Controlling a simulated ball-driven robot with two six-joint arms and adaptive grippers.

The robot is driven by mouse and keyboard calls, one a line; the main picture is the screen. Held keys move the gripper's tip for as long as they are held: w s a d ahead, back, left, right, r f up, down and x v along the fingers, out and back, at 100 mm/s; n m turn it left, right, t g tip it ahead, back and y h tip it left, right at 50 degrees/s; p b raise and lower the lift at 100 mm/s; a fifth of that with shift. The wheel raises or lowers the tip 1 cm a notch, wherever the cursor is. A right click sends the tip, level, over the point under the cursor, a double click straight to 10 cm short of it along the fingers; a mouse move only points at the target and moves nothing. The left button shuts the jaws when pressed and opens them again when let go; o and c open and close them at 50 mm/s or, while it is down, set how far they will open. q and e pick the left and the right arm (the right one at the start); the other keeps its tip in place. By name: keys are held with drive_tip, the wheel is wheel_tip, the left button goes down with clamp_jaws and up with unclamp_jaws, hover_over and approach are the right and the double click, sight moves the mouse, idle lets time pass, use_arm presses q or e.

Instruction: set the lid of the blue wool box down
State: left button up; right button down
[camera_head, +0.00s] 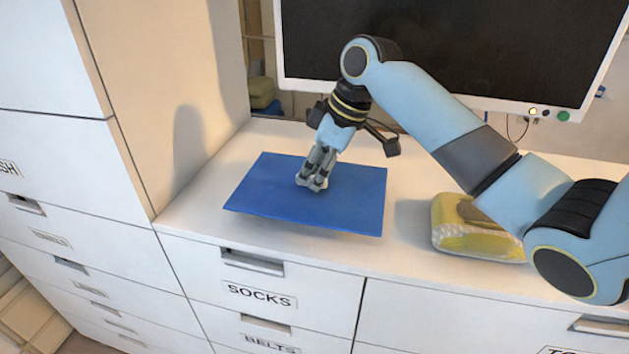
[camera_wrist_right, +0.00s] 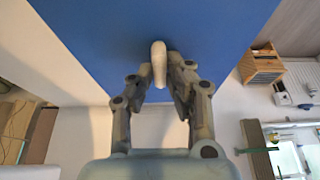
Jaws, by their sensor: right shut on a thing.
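The blue lid (camera_head: 250,200) is a flat panel over the white chest top, above the SOCKS drawer. The fingers hide most of the knob in the head view. No box body shows. My left gripper is not in view.
A yellow and white bundle (camera_head: 450,236) lies on the chest top (camera_head: 410,190) right of the lid, beside my right arm. A screen (camera_head: 450,45) stands behind. A tall white cabinet (camera_head: 185,90) rises at left. Bare top shows between lid and bundle.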

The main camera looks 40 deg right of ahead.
wheel_tip(320, 180, down, 2)
drive_tip(key=shift+s+f, duration=0.1)
drive_tip(key=shift+f, duration=0.35)
drive_tip(key=c, duration=1.3)
unclamp_jaws()
drive_tip(key=shift+f, duration=0.1)
drive_tip(key=b+v, duration=0.1)
drive_tip(key=v, duration=1.1)
drive_tip(key=shift+d, duration=0.1)
